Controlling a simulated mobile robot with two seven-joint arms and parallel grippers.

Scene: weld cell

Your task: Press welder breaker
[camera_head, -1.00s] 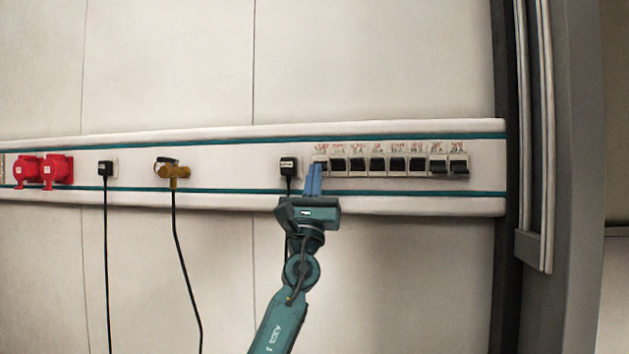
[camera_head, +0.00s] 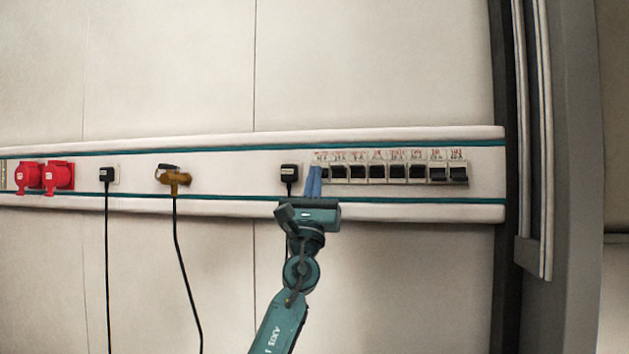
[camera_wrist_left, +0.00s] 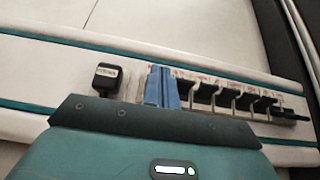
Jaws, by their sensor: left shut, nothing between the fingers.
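A row of black breaker switches (camera_head: 376,172) with red labels above sits on the white wall rail. It also shows in the left wrist view (camera_wrist_left: 224,97). My left gripper (camera_head: 314,172) is shut and empty, its blue fingers pointing up at the leftmost breaker in the head view. In the left wrist view the blue fingers (camera_wrist_left: 161,82) cover most of that leftmost breaker, so its lever and any contact cannot be made out. The two breakers at the right end have levers sitting lower than the others. My right gripper is not in view.
A black plug (camera_head: 289,172) sits just left of the fingers, its cable hanging behind my arm. Further left are a brass-coloured connector (camera_head: 174,178), another black plug (camera_head: 106,175) and two red sockets (camera_head: 58,175). A grey post (camera_head: 575,180) stands to the right.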

